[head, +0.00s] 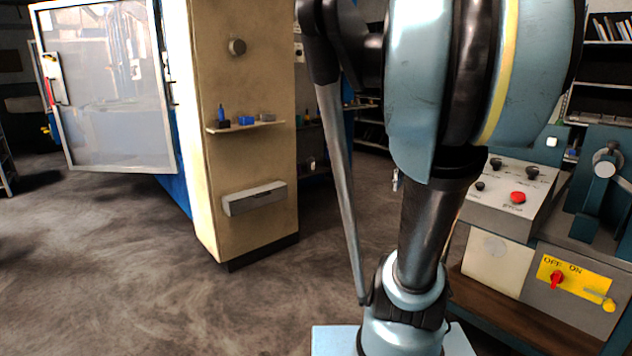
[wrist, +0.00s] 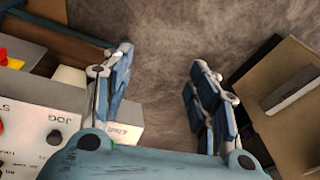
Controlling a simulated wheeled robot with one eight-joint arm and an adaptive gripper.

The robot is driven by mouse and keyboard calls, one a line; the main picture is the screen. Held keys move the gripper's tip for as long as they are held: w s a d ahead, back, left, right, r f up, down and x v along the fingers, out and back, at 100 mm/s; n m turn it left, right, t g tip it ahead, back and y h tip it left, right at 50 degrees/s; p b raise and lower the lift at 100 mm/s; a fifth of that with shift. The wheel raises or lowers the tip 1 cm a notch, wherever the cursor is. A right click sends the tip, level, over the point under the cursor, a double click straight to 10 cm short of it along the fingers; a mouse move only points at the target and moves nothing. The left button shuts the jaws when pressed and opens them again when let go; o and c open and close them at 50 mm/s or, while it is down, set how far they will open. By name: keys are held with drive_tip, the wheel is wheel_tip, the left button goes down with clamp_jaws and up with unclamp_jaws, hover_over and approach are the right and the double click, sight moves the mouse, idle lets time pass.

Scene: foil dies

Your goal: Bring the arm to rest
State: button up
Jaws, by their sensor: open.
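My gripper (wrist: 160,95) shows in the wrist view, with its two blue fingers spread wide apart. In the head view my arm stands upright and fills the middle and right of the picture. The gripper itself is not visible in the head view.
A grey control box with a red button (head: 518,197) and a yellow OFF/ON panel (head: 575,282) stands at the right. A beige cabinet (head: 245,150) with a small shelf (head: 245,126) stands left of my arm. A glazed door (head: 110,90) is at the far left. Floor (head: 120,270) is clear at front left.

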drive_tip(key=s+a+f+n, duration=0.3)
drive_tip(key=s+a+f, duration=0.1)
drive_tip(key=s+f, duration=0.3)
drive_tip(key=s+a+f+n, duration=0.4)
drive_tip(key=s+f, duration=0.3)
drive_tip(key=f, duration=0.2)
drive_tip(key=shift+a+g, duration=0.3)
drive_tip(key=shift+a, duration=0.15)
drive_tip(key=shift+w+f, duration=0.15)
drive_tip(key=shift+w, duration=0.2)
